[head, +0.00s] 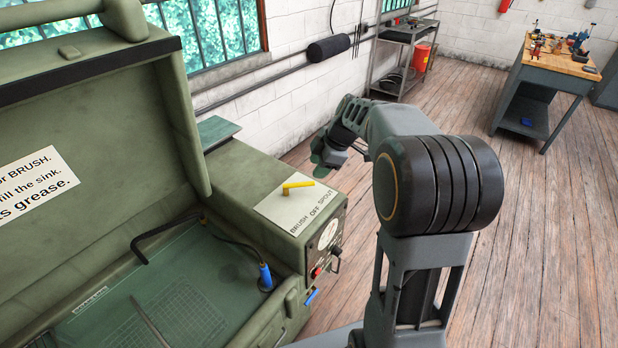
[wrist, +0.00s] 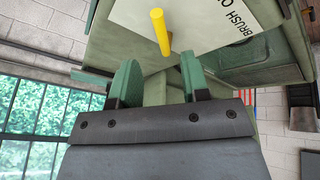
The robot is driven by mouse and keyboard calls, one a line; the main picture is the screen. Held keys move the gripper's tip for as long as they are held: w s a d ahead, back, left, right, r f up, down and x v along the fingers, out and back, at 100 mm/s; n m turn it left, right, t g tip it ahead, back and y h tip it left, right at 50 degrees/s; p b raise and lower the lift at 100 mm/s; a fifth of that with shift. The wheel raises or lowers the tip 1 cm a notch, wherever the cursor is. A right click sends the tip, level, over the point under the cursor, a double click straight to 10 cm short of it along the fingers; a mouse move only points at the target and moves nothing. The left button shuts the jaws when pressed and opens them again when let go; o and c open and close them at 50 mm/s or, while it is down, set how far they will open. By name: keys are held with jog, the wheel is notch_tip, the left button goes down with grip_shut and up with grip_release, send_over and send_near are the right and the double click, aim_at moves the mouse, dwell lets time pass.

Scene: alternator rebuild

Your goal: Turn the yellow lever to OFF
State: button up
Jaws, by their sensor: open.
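The yellow lever (head: 299,185) sits on a white label plate (head: 275,207) on top of the green washer's side box. The plate reads BRUSH, OFF and SPOUT along its edge. The lever's free end points right, seemingly nearest SPOUT. In the wrist view the lever (wrist: 161,34) stands just beyond the fingertips, between their lines. My gripper (head: 322,158) is beyond the box's far edge, past the lever. In the wrist view my gripper (wrist: 158,75) is open, its two green fingers apart with nothing between them. I see no contact with the lever.
The raised green lid (head: 90,130) stands at the left above the sink (head: 190,285), which holds a blue-handled brush (head: 265,278). The box's front has a red button (head: 316,272). A workbench (head: 560,65) and metal shelf (head: 405,35) stand farther back. Wooden floor is clear at right.

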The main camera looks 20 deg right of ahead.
aim_at(307, 182)
jog(key=shift+p+x, duration=0.55)
jog(key=shift+x, duration=3.05)
grip_shut()
